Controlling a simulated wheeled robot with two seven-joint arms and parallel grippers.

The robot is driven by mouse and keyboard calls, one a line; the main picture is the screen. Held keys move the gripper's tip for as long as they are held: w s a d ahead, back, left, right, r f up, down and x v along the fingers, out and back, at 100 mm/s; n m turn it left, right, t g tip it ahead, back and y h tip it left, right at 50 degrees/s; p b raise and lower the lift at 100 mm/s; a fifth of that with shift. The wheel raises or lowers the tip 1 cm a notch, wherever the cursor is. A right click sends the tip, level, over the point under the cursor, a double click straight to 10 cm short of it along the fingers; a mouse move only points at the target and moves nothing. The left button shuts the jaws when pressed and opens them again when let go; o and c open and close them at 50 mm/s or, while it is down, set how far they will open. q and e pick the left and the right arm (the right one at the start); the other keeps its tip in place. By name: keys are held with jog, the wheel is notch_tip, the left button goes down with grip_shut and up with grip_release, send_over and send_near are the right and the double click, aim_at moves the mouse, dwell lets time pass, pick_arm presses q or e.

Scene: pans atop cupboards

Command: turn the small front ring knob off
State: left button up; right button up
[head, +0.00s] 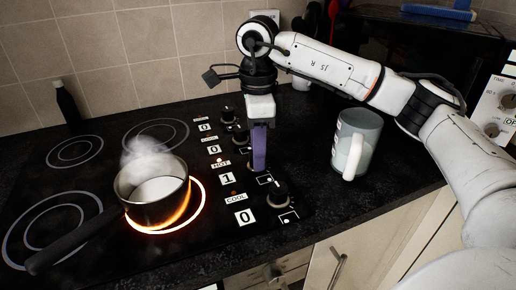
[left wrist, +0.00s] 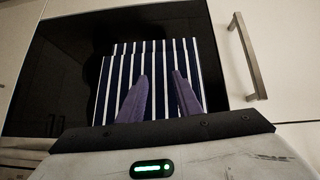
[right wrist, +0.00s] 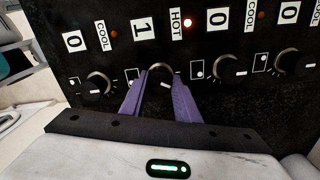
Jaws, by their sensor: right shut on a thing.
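The knob (right wrist: 161,72) beside the "1" label (right wrist: 142,28) and the lit "HOT" lamp sits between the purple fingers of my right gripper (right wrist: 162,92), which is shut on it. In the head view the same gripper (head: 259,150) points down at the panel and largely hides this knob. The small front ring (head: 202,205) glows orange under a steaming saucepan (head: 151,192). My left gripper (left wrist: 160,92) is open and empty in the left wrist view, in front of a striped towel (left wrist: 130,70); it is not in the head view.
Another knob (head: 278,193), labelled "0" and "COOL", is nearest the front edge; more knobs at "0" stand behind. The pan handle (head: 75,243) points to the front left. A dark bottle (head: 67,103) stands at the back left.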

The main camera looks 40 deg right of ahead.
jog(key=n, duration=0.6)
jog(key=shift+p, duration=0.4)
jog(key=shift+w+n, duration=0.1)
jog(key=shift+n, duration=0.2)
jog(key=o, duration=1.1)
jog(key=shift+c, duration=0.2)
notch_tip(320, 180, up, 10)
jog(key=p, duration=0.1)
jog(key=shift+r, duration=0.2)
